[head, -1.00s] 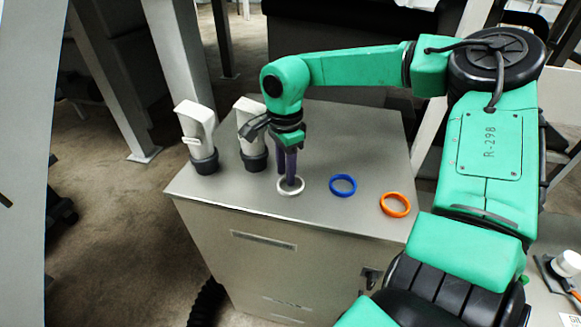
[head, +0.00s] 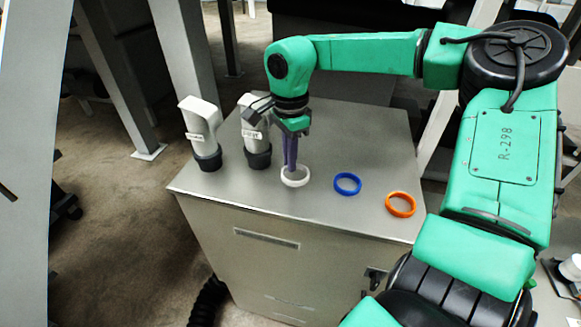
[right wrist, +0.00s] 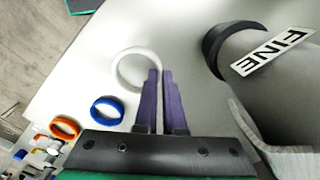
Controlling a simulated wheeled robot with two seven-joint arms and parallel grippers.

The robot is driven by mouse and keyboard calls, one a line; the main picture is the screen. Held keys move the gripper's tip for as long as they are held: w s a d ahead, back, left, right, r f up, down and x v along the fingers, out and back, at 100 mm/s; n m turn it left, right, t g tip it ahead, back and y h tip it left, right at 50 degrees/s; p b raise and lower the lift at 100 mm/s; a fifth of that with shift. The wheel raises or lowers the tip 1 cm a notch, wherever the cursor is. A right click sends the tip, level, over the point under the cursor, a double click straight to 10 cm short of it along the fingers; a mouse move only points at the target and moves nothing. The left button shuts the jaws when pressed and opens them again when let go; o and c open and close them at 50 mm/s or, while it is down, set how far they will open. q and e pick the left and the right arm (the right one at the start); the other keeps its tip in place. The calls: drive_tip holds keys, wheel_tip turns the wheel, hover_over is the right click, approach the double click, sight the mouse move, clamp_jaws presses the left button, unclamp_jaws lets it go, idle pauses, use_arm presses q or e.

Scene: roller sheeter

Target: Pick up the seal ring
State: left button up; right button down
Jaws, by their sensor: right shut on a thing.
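A white seal ring (head: 295,182) is at the front left part of the grey cabinet top (head: 345,130). My right gripper (head: 290,167) points down from above and is shut on the ring's wall at its far left side. In the right wrist view, the purple fingers (right wrist: 160,82) are close together at the edge of the white ring (right wrist: 121,65). The ring looks roughly level and perhaps slightly off the surface; the gap is too small to be sure. A blue ring (head: 347,191) and an orange ring (head: 400,212) lie to its right. My left gripper is out of view.
Two white-and-dark-grey nozzle-like parts stand at the left: one near the corner (head: 201,120), one close beside my gripper (head: 256,150). The nearer one bears a "FINE" label in the right wrist view (right wrist: 272,52). The back of the top is clear.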

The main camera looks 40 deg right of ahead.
wheel_tip(320, 180, up, 18)
drive_tip(key=b, duration=0.1)
drive_tip(key=shift+f, duration=0.25)
